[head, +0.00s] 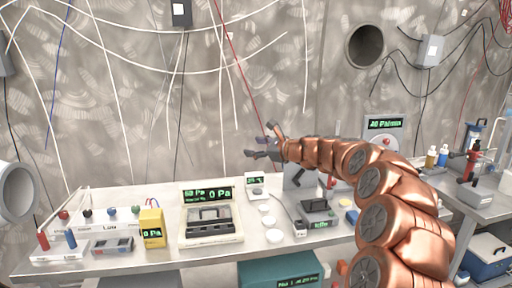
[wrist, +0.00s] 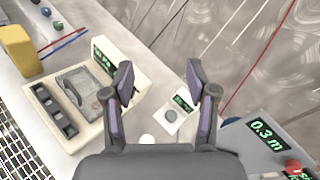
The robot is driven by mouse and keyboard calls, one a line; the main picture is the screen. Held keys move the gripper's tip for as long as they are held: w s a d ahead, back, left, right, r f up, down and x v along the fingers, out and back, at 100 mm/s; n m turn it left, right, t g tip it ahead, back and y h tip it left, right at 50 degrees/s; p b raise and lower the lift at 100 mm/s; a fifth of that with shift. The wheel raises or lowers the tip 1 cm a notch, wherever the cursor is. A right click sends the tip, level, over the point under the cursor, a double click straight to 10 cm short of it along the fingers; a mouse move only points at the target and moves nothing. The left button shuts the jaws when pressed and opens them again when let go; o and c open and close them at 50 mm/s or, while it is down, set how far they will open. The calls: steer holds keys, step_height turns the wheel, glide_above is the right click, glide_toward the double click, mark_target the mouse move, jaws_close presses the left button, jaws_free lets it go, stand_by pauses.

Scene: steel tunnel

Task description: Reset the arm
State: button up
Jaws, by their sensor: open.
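My gripper (head: 262,148) is at the end of my copper-coloured arm, raised above the back of the steel bench (head: 150,262). It is open and empty, with its fingers pointing left in the head view. In the wrist view my gripper (wrist: 165,90) shows two fingers spread apart with nothing between them. A small white device with a green display (wrist: 178,108) lies below and beyond the fingers. Part of the bench is hidden behind my arm.
A white instrument with green displays (head: 208,215), a yellow meter (head: 152,228) and a white switch box (head: 108,213) stand on the bench. A display panel (head: 384,128) stands behind my arm. Cables hang down the metal wall. A second bench is at right.

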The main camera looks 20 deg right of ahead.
steer(key=shift+s+a, duration=0.1)
steer(key=shift+a, duration=0.05)
steer(key=s+a+n+g+y+p, duration=0.25)
steer(key=s+a+n+g, duration=0.4)
steer(key=s+a, duration=0.65)
steer(key=s+a+f+n+g+h+p, duration=0.1)
steer(key=s+a+n, duration=0.25)
steer(key=s, duration=0.35)
steer(key=s+a+f+n+g+h+p, duration=0.1)
steer(key=s+a+f+n+g, duration=0.15)
steer(key=s+n, duration=0.35)
steer(key=s+d+f+n+g+h+p, duration=0.1)
steer(key=s+d+f+n+h, duration=0.1)
steer(key=s, duration=0.9)
steer(key=s+d+f+n+g+h+p, duration=0.2)
steer(key=s+d, duration=0.4)
steer(key=s, duration=0.5)
steer(key=s+d+f+n+g+h+p, duration=0.1)
steer(key=s+d+f+n+g+h, duration=0.1)
steer(key=s, duration=0.9)
steer(key=d+f+n+h, duration=0.1)
steer(key=d+n+h, duration=0.1)
steer(key=shift+d+f+n+h, duration=0.3)
steer(key=shift+f+n+h, duration=0.05)
steer(key=shift+n, duration=0.05)
